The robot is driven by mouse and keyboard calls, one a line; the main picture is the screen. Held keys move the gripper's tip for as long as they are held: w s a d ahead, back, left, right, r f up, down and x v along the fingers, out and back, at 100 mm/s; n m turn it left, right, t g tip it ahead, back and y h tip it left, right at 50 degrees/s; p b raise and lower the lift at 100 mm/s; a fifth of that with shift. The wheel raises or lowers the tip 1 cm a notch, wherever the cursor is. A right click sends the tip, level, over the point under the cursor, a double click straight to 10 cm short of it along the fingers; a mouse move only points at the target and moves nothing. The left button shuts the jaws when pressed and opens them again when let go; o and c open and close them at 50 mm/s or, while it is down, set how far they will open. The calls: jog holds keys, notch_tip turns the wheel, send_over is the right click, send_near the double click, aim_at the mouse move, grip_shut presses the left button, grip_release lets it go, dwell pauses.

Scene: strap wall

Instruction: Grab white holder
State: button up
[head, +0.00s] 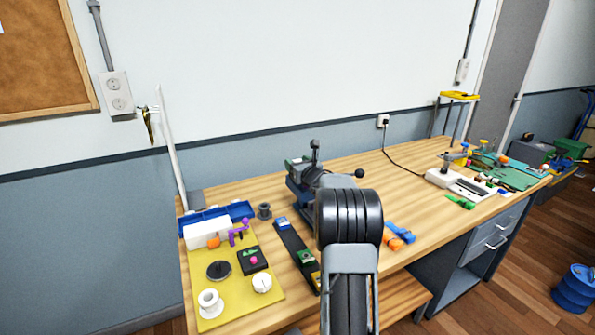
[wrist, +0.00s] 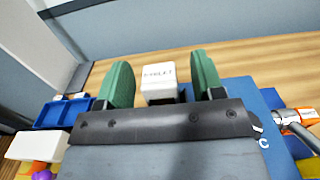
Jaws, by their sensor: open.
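A small white block-shaped holder (wrist: 158,83) with dark lettering, too blurred to read surely, shows in the wrist view. It lies between the two green fingers of my gripper (wrist: 162,72), with a visible gap on each side. My gripper is open and the fingers do not appear to touch the block. The holder's lower part is hidden behind the dark gripper bar. In the head view my gripper (head: 298,164) is over the middle of the bench, partly hidden by my arm, and I cannot make out the holder there.
A white box (head: 208,231) stands on the yellow mat (head: 270,289) beside a blue tray (head: 240,210); spools and small parts lie near. A dark strip (head: 296,252) lies right of the mat. Orange and blue tools (head: 398,236) lie right of my arm. The back middle is clear.

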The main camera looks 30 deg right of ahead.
jog(key=c, duration=1)
jog(key=shift+c, duration=0.3)
jog(key=shift+r, duration=0.15)
